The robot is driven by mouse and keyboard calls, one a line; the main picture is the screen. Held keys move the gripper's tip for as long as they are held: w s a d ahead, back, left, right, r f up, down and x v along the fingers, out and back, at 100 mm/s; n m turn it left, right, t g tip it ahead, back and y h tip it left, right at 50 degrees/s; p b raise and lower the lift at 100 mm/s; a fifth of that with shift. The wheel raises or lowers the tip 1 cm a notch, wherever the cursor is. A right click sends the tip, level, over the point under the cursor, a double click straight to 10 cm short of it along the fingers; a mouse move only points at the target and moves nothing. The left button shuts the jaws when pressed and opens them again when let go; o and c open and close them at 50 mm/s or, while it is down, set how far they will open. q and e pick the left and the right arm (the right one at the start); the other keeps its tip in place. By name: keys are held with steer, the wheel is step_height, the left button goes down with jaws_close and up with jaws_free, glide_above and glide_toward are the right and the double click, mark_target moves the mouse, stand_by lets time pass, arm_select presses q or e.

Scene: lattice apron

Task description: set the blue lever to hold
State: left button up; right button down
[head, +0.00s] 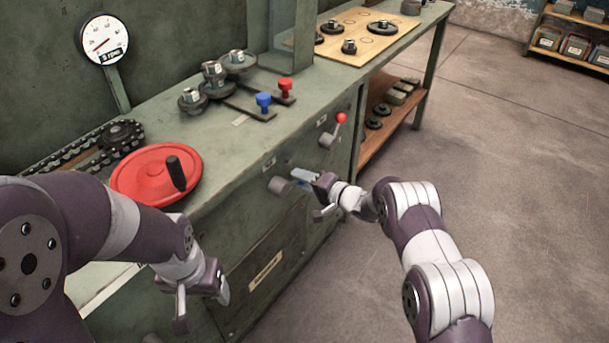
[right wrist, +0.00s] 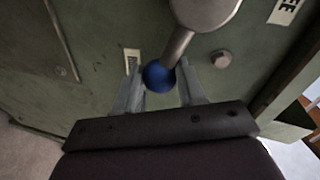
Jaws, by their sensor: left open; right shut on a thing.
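The blue lever has a grey hub and rod (right wrist: 178,47) ending in a blue ball knob (right wrist: 158,76). It is mounted on the front panel of the green bench. In the head view its hub (head: 279,185) shows, while the knob is mostly hidden by my right gripper (head: 309,194). In the right wrist view my right gripper (right wrist: 160,95) has its fingers on either side of the blue knob, shut on it. A small label (right wrist: 132,62) is on the panel near the knob, unreadable. My left gripper (head: 203,300) is open and empty in front of the bench.
A red-knobbed lever (head: 341,118) is farther along the panel. A label ending in "EE" (right wrist: 287,10) shows at the wrist view's upper right. A red handwheel (head: 140,185), gears (head: 192,100) and a dial gauge (head: 103,40) are on or above the bench. The floor right is clear.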

steer(key=shift+s+f, duration=0.1)
steer(key=shift+f, duration=0.2)
steer(key=c, duration=0.7)
jaws_free()
steer(key=shift+r, duration=0.1)
steer(key=shift+d, duration=0.1)
steer(key=p+v, duration=0.3)
steer(key=v, duration=0.9)
steer(key=shift+s+d, duration=0.15)
steer(key=shift+s, duration=0.05)
